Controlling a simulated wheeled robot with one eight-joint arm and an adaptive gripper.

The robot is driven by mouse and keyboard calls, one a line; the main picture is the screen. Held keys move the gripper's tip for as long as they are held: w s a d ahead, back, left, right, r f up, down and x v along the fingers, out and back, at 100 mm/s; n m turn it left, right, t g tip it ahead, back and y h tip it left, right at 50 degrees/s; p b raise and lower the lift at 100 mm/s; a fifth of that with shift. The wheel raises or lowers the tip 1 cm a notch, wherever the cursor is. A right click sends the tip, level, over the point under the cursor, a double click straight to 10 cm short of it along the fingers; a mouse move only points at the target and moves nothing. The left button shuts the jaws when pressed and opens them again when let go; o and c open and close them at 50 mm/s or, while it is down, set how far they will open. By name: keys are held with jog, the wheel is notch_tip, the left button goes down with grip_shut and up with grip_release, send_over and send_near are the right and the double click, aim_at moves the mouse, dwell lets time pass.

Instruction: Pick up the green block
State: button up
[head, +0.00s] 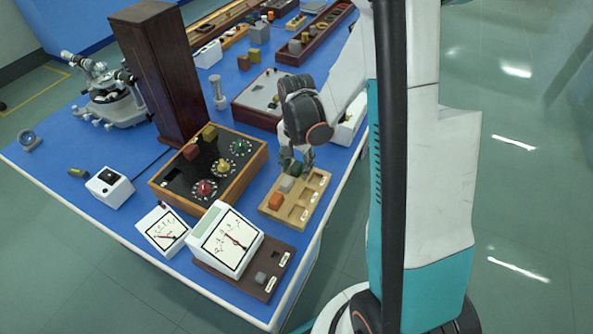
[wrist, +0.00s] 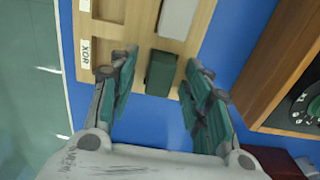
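The dark green block (wrist: 160,73) sits in the end slot of a light wooden tray (wrist: 205,15), seen in the wrist view. In the head view the tray (head: 305,210) is near the bench's right edge, and the green block (head: 295,168) is partly hidden under my gripper. My gripper (head: 297,157) points down over that end of the tray. In the wrist view its two fingers are spread, one on each side of the green block, with gaps between. It is open and holds nothing.
A grey block (head: 287,184) and an orange block (head: 275,201) sit in the same tray. A wood-framed dial box (head: 246,174) stands close to its left. A white meter (head: 228,240) is in front. The blue bench edge drops off at the right.

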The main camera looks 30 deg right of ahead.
grip_shut()
jog(key=shift+r, duration=0.15)
